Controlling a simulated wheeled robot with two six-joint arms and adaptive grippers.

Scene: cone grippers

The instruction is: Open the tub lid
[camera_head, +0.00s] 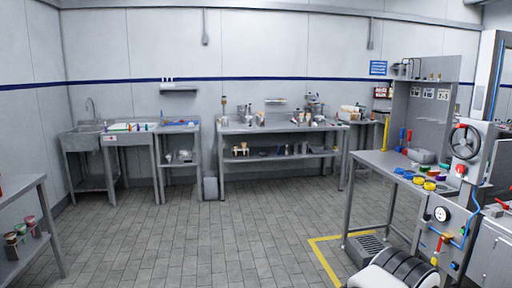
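I cannot tell which thing is the task's tub or whether its lid is open. Several small round tubs or cups (30,225) with coloured tops stand on the lower shelf at the far left edge. Several small round coloured pieces (429,186), in yellow, green, red and blue, lie on the metal table at the right; they are too small to tell whether they are lids. Neither of my grippers is in view.
A metal table (375,160) stands before a machine with a handwheel (464,142) at the right. A white and black ridged unit (405,268) is at the bottom right. A workbench (285,128) and sinks (84,140) line the back wall. The tiled floor (200,235) is clear in the middle.

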